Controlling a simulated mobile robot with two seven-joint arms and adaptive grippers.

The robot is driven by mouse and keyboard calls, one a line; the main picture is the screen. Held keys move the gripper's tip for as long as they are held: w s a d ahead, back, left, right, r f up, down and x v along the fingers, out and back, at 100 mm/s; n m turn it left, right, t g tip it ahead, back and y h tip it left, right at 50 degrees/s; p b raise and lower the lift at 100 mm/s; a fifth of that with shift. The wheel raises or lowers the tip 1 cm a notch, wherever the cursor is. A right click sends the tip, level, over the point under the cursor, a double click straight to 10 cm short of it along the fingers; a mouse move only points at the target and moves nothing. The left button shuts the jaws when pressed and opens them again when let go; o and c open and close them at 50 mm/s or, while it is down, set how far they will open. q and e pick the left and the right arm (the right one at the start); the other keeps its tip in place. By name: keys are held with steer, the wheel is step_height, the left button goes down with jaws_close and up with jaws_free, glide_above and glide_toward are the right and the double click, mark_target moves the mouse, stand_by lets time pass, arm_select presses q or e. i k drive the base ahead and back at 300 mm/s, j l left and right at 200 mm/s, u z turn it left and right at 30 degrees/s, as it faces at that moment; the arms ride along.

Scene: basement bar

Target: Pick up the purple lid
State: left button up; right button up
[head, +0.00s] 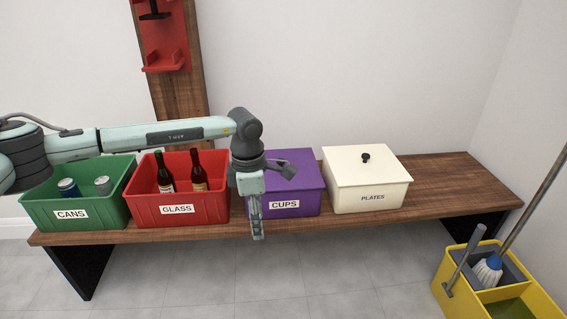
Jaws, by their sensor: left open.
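The purple lid (302,165) lies flat on the purple box (306,204) labelled CUPS, at the middle of the bench. No knob can be made out on it; my gripper covers part of its left side. My left gripper (272,200) is open and empty. It hangs at the left front of the purple box, with one finger over the lid's left part and the other pointing down in front of the box. I cannot tell whether it touches the lid. My right gripper is not in view.
The wooden bench (455,183) also bears a green CANS bin (108,213), a red GLASS bin (150,208) with two bottles, and a white PLATES box (345,194) with a black-knobbed lid close on the right. A yellow mop bucket (452,297) stands at the right. The bench's right end is clear.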

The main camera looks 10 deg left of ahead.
mark_target(308, 176)
steer(key=i, duration=1.25)
